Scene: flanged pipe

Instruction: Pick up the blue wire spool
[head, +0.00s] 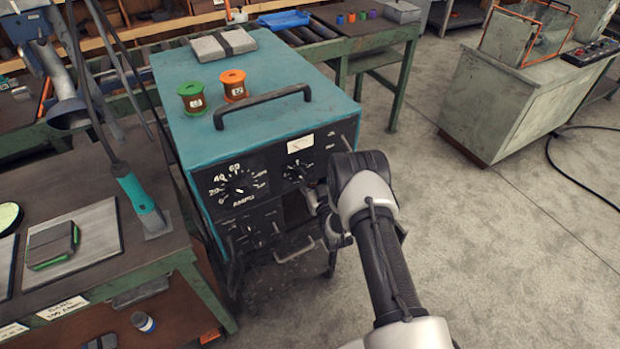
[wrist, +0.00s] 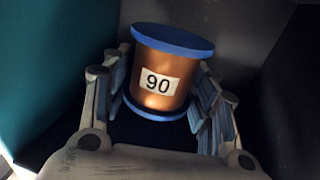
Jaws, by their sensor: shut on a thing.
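The blue wire spool (wrist: 172,42) has blue flanges and copper-coloured wire, with a white label reading 90. In the wrist view it stands slightly tilted between the two fingers of my gripper (wrist: 163,80), which is shut on it. Dark walls surround it there, with a teal surface at the left. In the head view my arm reaches to the front of the teal welding machine (head: 180,135), close to a dark opening low in its front panel. My wrist hides most of the gripper there, and the spool is not visible in that view.
A green spool (head: 192,98) and an orange spool (head: 233,86) stand on the machine's top, behind a raised black handle (head: 262,103). A bench (head: 150,255) stands at the left. A grey cabinet (head: 520,110) stands at the right, with clear floor between.

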